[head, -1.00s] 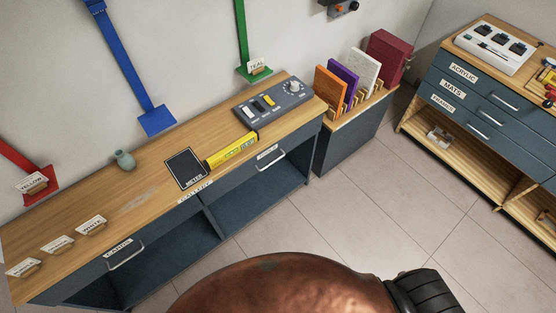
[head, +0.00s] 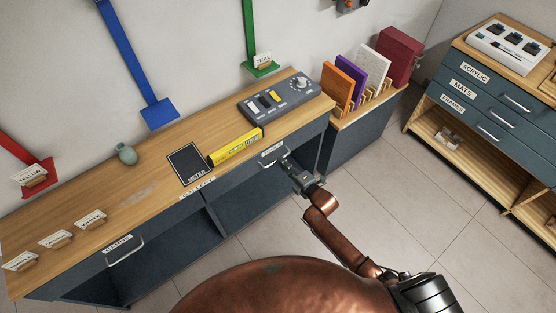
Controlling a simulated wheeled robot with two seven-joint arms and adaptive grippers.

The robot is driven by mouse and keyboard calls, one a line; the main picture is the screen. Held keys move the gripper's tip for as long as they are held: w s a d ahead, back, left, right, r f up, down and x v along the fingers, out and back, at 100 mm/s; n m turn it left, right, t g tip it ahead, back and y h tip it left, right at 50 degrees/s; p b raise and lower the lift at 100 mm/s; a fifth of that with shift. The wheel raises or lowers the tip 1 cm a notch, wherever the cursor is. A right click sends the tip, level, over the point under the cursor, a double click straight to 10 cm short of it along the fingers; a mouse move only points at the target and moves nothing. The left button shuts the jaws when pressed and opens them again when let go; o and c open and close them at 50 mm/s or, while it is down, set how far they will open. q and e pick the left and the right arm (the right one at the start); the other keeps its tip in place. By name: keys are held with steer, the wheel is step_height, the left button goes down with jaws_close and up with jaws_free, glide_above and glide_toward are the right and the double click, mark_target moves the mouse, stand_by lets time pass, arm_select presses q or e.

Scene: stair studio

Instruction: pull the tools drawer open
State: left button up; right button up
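The tools drawer (head: 258,167) is a dark blue-grey front under the right part of the wooden bench top. Its small white label (head: 270,149) is too small to read surely. The drawer looks closed. My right gripper (head: 283,160) is at the drawer's metal handle, with its fingers pointing at the front and covering much of the handle. Whether the fingers touch or enclose the handle, and how wide they are, cannot be told at this size. My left gripper is not in view.
The bench (head: 145,165) bears a yellow level (head: 235,147), a black meter pad (head: 188,164), a grey control box (head: 278,97) and a small vase (head: 126,154). A second drawer handle (head: 126,252) is at the left. A cabinet (head: 490,105) stands right. Tiled floor between is clear.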

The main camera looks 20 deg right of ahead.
steer(key=x, duration=0.3)
steer(key=shift+w+f, duration=0.1)
steer(key=shift+w, duration=0.05)
steer(key=shift+w+a+f+b, duration=0.1)
steer(key=shift+w+b, duration=0.1)
steer(key=shift+b, duration=0.1)
jaws_close()
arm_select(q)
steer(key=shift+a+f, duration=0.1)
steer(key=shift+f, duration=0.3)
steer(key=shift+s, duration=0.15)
arm_select(e)
steer(key=shift+s, duration=0.1)
